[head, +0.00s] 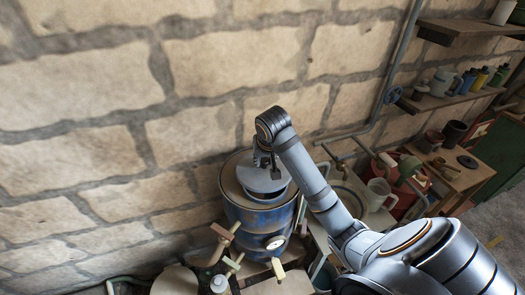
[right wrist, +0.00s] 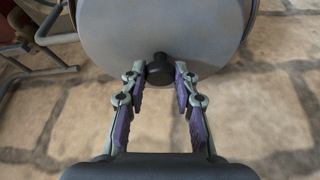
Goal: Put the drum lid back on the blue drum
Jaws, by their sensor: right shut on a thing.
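The blue drum (head: 262,222) stands against the stone wall in the middle of the head view. The drum lid (head: 258,181) is a grey disc over the top of the drum, inside the outline of its brownish rim. I cannot tell whether it touches the drum. My right gripper (head: 265,160) is above the lid, reaching in from the right. In the right wrist view, its fingertips (right wrist: 160,75) are closed around the lid's dark knob (right wrist: 159,66), and the grey lid (right wrist: 160,30) fills the upper middle. My left gripper is not in view.
Taps and valve handles (head: 222,231) stand in front of the drum. A pale jug (head: 378,194) and red container (head: 412,190) are to its right, behind my arm. A bench (head: 455,172) and wall shelves (head: 440,99) with bottles are farther right. The wall is close behind.

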